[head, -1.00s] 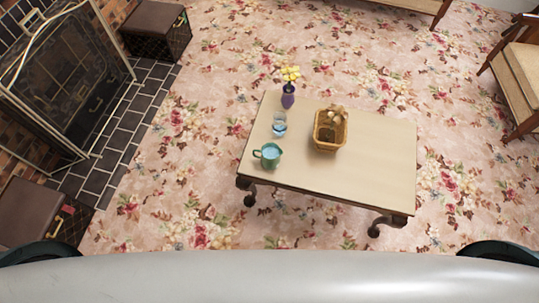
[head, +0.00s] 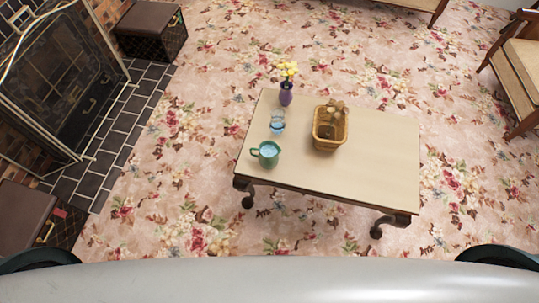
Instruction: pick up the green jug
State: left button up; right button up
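The green jug (head: 267,154) stands upright on the low table (head: 375,170), near its left front corner. Its handle points left, and pale blue shows inside its open top. A clear glass with blue in it (head: 277,124) stands just behind the jug. Neither of my grippers shows in the head view.
A wicker basket (head: 330,128) with something brown in it stands in the middle of the table. A purple vase with yellow flowers (head: 286,94) stands at the back left corner. A fireplace (head: 65,80) and dark boxes (head: 150,30) are at the left. Floral carpet (head: 200,200) lies clear around the table.

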aim_at(268, 150)
jog(key=j+z, duration=0.1)
jog(key=z, duration=0.2)
jog(key=j+z, duration=0.7)
jog(key=j, duration=0.45)
jog(key=k+j, duration=0.1)
jog(key=j, duration=0.35)
jog(key=j+z, duration=0.1)
jog(key=j, duration=0.4)
jog(key=k+j, duration=0.15)
jog(key=j, duration=0.3)
jog(key=k+j, duration=0.1)
jog(key=j, duration=0.35)
jog(key=z, duration=0.05)
